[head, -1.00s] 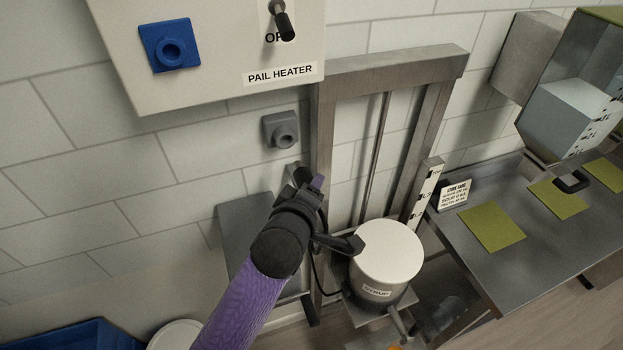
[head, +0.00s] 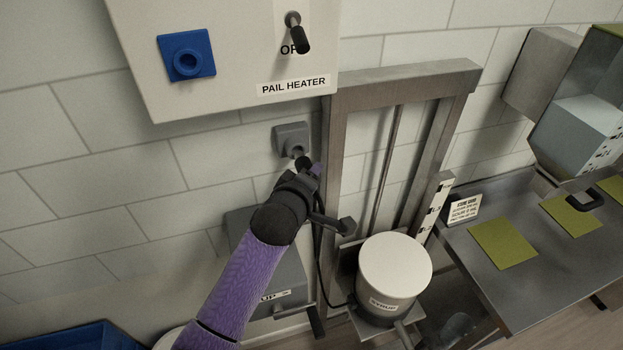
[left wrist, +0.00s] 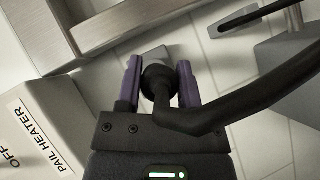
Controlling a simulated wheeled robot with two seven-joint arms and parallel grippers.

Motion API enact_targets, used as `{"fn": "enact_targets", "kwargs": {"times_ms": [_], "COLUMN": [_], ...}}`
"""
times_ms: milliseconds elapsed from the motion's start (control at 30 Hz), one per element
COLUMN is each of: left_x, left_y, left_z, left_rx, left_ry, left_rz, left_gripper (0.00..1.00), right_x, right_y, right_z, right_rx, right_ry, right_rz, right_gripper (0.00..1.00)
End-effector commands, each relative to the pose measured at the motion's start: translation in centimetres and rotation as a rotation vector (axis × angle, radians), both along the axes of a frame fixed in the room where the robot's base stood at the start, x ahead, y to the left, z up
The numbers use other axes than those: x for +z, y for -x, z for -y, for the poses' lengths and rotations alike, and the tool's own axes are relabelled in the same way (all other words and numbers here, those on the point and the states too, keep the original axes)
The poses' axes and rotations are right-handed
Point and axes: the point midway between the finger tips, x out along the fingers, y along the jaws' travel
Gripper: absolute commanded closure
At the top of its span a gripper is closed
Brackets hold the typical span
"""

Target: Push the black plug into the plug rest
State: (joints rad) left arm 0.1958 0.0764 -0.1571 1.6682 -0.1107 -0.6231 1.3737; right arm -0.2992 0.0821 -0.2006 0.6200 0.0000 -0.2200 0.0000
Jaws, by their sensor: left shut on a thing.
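My left gripper (head: 308,171) is shut on the black plug (head: 302,162), just below the grey plug rest (head: 291,137) on the tiled wall. In the left wrist view, the purple fingers of the gripper (left wrist: 158,88) stand on either side of the round plug (left wrist: 156,82). Its thick black cable (left wrist: 250,100) bends away to the right. The plug rest (left wrist: 152,54) shows partly behind the plug there. The plug's tip looks close to the rest's mouth; I cannot tell whether it touches or has entered. My right gripper is not in view.
The pail heater box (head: 225,88), with a blue socket (head: 187,58) and a black switch (head: 296,32), hangs above. A metal frame (head: 338,150) stands right of the rest. A white pail (head: 394,270) stands below it. A steel table (head: 540,262) is at right.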

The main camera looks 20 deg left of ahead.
Motion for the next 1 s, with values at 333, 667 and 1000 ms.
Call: {"fn": "enact_targets", "kwargs": {"times_ms": [333, 667, 1000], "left_x": [0.0, 0.0, 0.0], "left_y": [-0.5, -1.4, -1.6], "left_z": [-0.3, -1.0, -1.1], "left_rx": [0.000, 0.001, 0.000], "left_ry": [0.000, -0.001, 0.000], "left_rz": [0.000, 0.000, 0.000], "left_gripper": [1.00, 1.00, 0.51], "right_x": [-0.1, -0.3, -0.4], "right_y": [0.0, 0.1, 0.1], "right_z": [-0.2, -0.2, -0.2], "right_rx": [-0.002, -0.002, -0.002], "right_ry": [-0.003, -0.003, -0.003], "right_rz": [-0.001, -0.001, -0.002], "right_gripper": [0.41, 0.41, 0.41]}}
